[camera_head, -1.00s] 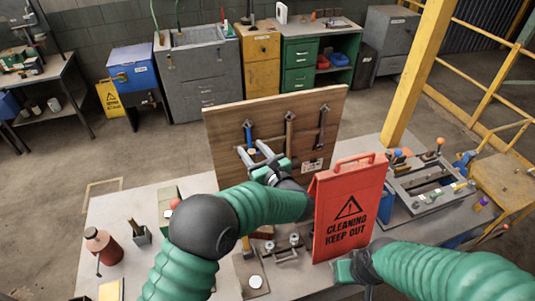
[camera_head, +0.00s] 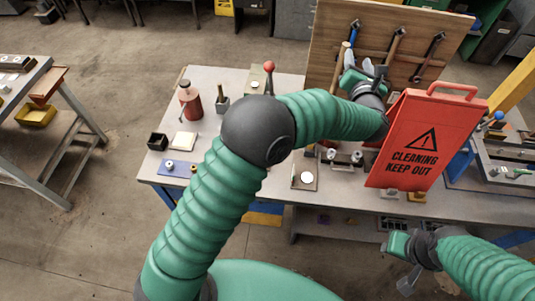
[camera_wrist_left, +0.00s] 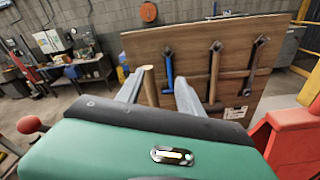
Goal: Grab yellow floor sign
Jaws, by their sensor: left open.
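A yellow floor sign (camera_head: 224,7) shows only as a cut-off lower part at the top edge of the head view, on the floor beyond the table. A red folding sign reading "CLEANING KEEP OUT" (camera_head: 420,145) stands on the workbench. My left gripper (camera_head: 348,60) is open and empty, in front of the wooden tool board and left of the red sign. Its two fingers (camera_wrist_left: 156,88) point at the board in the left wrist view. My right gripper (camera_head: 408,262) is low, below the bench's front edge; its fingers are unclear.
The workbench (camera_head: 235,165) carries a red bottle (camera_head: 190,100), small boxes and fixtures. The wooden tool board (camera_head: 425,25) holds hammers and other tools. Another table (camera_head: 45,75) stands at the left. The floor between the tables is clear.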

